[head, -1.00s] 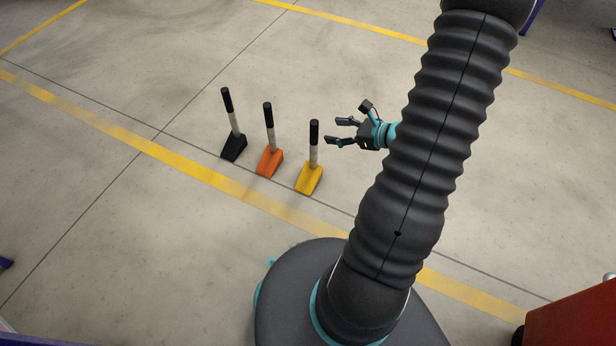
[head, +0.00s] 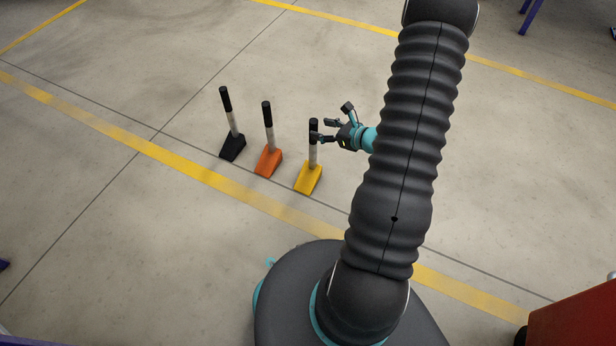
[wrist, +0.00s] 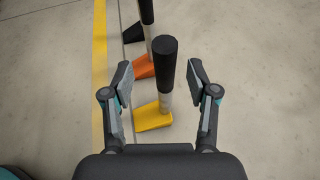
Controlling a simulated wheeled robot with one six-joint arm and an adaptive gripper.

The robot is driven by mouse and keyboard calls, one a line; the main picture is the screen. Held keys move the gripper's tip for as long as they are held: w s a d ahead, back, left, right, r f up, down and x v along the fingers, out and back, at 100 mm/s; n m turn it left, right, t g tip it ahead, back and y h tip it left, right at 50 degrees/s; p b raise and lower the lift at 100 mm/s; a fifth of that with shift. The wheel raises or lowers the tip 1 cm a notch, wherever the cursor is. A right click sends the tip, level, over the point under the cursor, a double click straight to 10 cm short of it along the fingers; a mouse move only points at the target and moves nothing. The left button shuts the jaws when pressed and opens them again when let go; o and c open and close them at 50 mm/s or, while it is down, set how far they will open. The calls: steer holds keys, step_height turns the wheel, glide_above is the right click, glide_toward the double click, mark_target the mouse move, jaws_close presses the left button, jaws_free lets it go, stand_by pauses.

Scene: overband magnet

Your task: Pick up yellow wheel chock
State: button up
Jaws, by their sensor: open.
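The yellow wheel chock (head: 308,178) stands upright on the floor, the rightmost of three in the head view. It has a yellow wedge base, a white pole and a black grip on top. In the wrist view the yellow chock (wrist: 154,118) stands ahead, its black grip between the lines of my two fingers. My gripper (head: 322,130) is open and empty, at the height of the black grip and just right of it. In the wrist view my gripper (wrist: 160,88) has its fingers spread on either side of the pole, with no contact visible.
An orange chock (head: 268,162) and a black chock (head: 232,148) stand in a row to the left of the yellow one. A yellow floor line (head: 180,172) runs in front of them. A red object (head: 575,315) is at the lower right. Open floor lies around.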

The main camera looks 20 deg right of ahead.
mark_target(317, 126)
steer(key=shift+d+x, duration=0.1)
steer(key=shift+x, duration=1.1)
steer(key=shift+d+x, duration=0.15)
steer(key=shift+x, duration=1)
steer(key=shift+w+r, duration=0.1)
steer(key=shift+w, duration=0.05)
jaws_close()
